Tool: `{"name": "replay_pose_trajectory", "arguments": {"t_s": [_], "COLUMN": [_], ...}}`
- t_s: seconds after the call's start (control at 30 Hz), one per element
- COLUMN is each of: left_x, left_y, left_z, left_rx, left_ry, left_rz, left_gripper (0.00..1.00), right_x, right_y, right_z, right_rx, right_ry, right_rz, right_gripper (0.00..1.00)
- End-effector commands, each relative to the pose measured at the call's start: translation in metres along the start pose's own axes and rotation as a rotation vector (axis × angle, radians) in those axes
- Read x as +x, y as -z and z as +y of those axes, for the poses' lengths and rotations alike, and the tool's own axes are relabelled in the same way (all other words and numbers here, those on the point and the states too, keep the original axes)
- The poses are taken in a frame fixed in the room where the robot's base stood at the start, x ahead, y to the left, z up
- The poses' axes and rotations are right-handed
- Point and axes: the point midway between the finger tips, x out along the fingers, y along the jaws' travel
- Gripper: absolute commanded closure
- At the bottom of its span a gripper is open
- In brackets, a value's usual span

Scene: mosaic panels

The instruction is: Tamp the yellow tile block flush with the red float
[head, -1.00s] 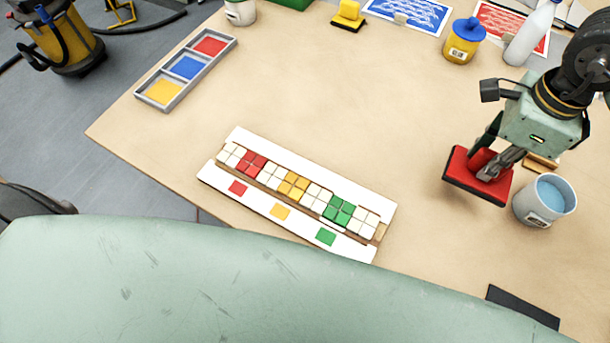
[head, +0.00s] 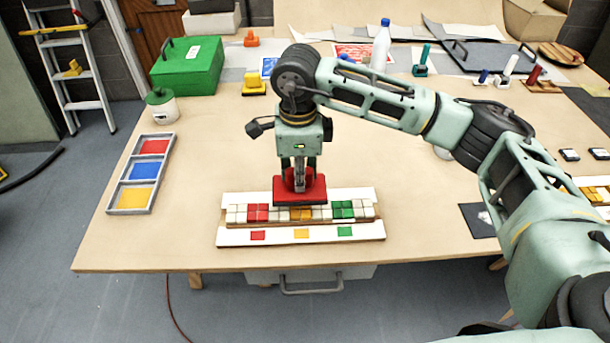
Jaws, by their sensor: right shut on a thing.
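My right gripper (head: 299,182) is shut on the red float (head: 315,193). It holds the float level, with its dark underside down, at the middle of the white mosaic panel (head: 275,239). The yellow tile block (head: 300,215) shows just below the float's front edge, in the row between the red and green blocks. The float hides part of the row's back side, and I cannot tell whether it touches the yellow block. White tile blocks fill the row between the coloured ones. Red, yellow and green marks lie along the panel's front strip. My left gripper is not in view.
A grey tray (head: 142,172) with red, blue and yellow compartments lies at the left. A green case (head: 187,68), a jar (head: 162,106) and a yellow block-shaped tool (head: 254,84) stand farther back. My right arm crosses the right half.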

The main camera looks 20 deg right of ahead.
Motion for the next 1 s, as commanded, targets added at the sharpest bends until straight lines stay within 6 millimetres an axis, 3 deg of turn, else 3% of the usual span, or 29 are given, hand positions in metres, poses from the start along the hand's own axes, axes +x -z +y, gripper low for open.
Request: {"name": "replay_pose_trajectory", "arguments": {"t_s": [0.1,0.27,0.7,1.0], "left_x": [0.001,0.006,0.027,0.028], "left_y": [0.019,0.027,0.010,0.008], "left_z": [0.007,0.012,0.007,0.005], "left_rx": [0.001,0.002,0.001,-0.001], "left_ry": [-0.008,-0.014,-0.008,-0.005], "left_rz": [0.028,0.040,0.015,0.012], "left_gripper": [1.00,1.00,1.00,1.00], "right_x": [0.003,0.012,0.055,0.060], "right_y": [-0.001,-0.001,-0.001,-0.001], "right_z": [-0.001,-0.001,-0.001,-0.001], "right_rx": [0.002,0.002,0.002,0.002], "right_ry": [0.001,0.000,0.000,0.000], "right_rz": [0.001,0.000,-0.001,-0.001], "right_gripper": [1.00,1.00,1.00,1.00]}}
